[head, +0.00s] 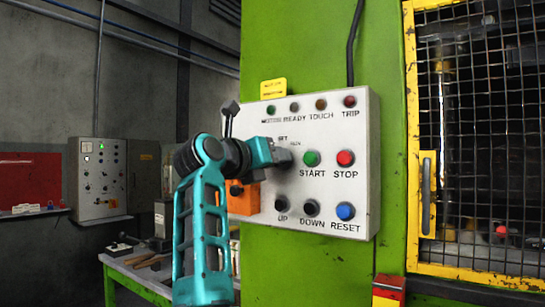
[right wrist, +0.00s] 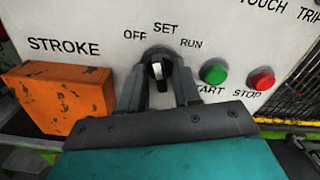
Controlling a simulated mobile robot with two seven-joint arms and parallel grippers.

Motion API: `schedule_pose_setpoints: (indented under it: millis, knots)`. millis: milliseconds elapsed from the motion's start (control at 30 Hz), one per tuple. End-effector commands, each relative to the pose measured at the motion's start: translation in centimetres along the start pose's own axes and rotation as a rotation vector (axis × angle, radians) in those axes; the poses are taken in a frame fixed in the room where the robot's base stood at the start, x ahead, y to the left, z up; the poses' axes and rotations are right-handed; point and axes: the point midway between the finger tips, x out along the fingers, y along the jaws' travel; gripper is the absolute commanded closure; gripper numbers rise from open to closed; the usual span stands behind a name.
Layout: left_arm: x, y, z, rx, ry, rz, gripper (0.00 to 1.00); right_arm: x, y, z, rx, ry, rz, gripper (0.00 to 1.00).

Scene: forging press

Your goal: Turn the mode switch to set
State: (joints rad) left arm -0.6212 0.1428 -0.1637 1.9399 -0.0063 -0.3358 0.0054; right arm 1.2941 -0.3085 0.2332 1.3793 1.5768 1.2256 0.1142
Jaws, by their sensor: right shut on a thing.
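The mode switch (right wrist: 158,69) is a dark round knob with a pale bar, below the labels OFF, SET and RUN on the control panel (head: 365,195). I cannot tell for sure which label the bar points to. My right gripper (right wrist: 161,80) is shut on the switch, one finger on each side. In the head view my right gripper (head: 283,158) reaches the panel from the left and hides the switch and part of its labels. My left gripper is not in view.
Green START (head: 310,158) and red STOP (head: 345,158) buttons sit just right of the gripper. Black UP and DOWN and blue RESET (head: 345,211) buttons are below. An orange box (right wrist: 60,97) juts out at left. A yellow mesh guard (head: 480,130) stands at right.

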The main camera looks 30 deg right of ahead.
Motion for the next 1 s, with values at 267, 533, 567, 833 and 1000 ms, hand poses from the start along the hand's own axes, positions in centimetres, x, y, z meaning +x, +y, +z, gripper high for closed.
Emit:
schedule_pose_setpoints:
  millis: [267,533,567,833,1000]
  knots:
    - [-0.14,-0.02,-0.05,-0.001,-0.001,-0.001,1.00,-0.02,0.05,-0.04,0.194,0.002,0.001,0.98]
    - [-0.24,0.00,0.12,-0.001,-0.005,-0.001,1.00,-0.03,0.06,-0.08,0.300,0.002,0.001,0.98]
    - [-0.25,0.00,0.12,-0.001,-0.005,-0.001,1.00,-0.02,0.06,-0.07,0.306,0.002,0.001,0.98]
    - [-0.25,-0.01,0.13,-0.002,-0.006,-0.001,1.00,-0.02,0.06,-0.07,0.330,0.002,0.001,0.98]
    - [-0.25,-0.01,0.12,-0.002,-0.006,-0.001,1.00,-0.02,0.06,-0.08,0.329,0.002,0.001,0.98]
